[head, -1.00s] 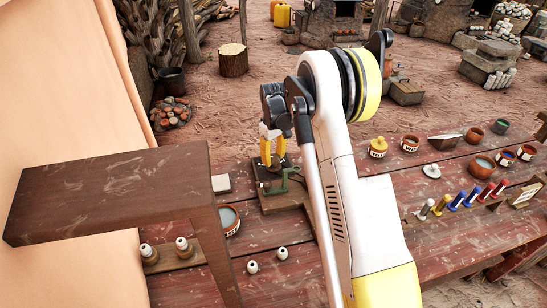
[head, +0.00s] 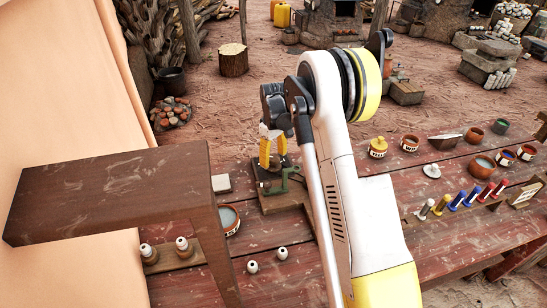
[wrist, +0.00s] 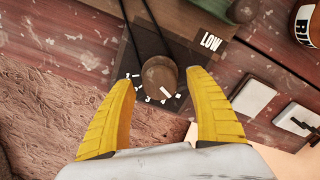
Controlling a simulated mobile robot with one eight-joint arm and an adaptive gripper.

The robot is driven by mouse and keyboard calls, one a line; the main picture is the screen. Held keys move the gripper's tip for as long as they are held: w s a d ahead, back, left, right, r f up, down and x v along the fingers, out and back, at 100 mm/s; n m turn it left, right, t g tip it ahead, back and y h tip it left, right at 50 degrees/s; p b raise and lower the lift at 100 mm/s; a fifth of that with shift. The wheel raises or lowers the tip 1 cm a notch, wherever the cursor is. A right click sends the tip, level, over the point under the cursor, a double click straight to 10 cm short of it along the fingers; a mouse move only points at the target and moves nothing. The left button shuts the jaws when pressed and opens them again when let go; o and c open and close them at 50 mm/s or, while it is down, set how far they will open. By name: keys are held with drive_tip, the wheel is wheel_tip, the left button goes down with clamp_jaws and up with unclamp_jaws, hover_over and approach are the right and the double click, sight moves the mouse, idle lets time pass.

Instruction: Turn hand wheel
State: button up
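A brown round knob, likely the hand wheel (wrist: 160,78), sits on a dark plate (wrist: 150,118) in the wrist view. It has a white mark on its face, and white dial ticks lie around it. The word LOW is printed on the plate's upper right. My gripper (wrist: 161,74) has its two yellow fingers apart on either side of the knob, with visible gaps; contact is not visible. In the head view my gripper (head: 273,160) points down over the fixture, beside a green metal part (head: 288,181). The knob is mostly hidden there.
The fixture stands on a red plank table (head: 255,232). A dark raised bench (head: 110,192) is at left. White tiles (wrist: 252,97) lie right of the plate in the wrist view.

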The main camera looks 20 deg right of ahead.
sight(273, 157)
wheel_tip(273, 157, up, 12)
idle(0.6)
